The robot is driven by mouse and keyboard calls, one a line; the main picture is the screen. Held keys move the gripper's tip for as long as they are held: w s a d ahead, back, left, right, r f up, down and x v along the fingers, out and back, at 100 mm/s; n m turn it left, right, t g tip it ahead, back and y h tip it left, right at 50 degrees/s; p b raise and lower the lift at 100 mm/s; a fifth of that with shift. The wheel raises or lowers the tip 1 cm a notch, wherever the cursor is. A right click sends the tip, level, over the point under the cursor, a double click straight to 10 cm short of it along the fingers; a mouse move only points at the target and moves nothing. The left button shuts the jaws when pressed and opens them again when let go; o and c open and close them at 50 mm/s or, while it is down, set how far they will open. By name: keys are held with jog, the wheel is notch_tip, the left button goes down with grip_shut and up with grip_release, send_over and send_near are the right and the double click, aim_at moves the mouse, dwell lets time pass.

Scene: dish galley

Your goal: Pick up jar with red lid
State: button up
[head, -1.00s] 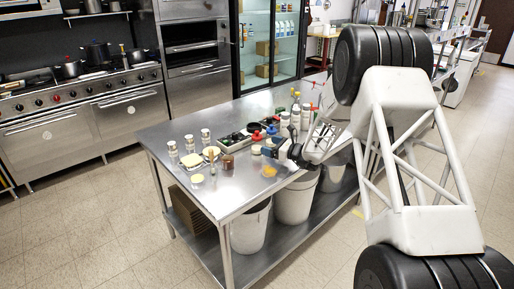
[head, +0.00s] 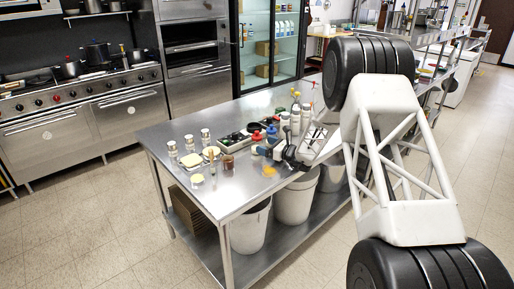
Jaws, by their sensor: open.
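A small jar with a red lid (head: 257,133) stands among several jars and bottles on the steel table (head: 185,133). Its lower part is hard to make out at this size. My gripper (head: 272,152) is low over the table's right side, just in front of the jar group and slightly right of the red lid. It is open, with no object visible between its fingers. A blue-topped jar (head: 271,131) is close behind it. I cannot tell whether the fingers touch anything.
White bottles (head: 285,120) crowd the far side of the gripper. An orange item (head: 268,171) lies near the front edge. White bins (head: 294,200) stand underneath.

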aim_at(262, 143)
jog(key=shift+w+a, duration=0.1)
jog(key=shift+a, duration=0.1)
jog(key=shift+x, duration=2.45)
jog(key=shift+c, duration=0.4)
jog(key=c, duration=1.1)
jog(key=shift+r, duration=0.2)
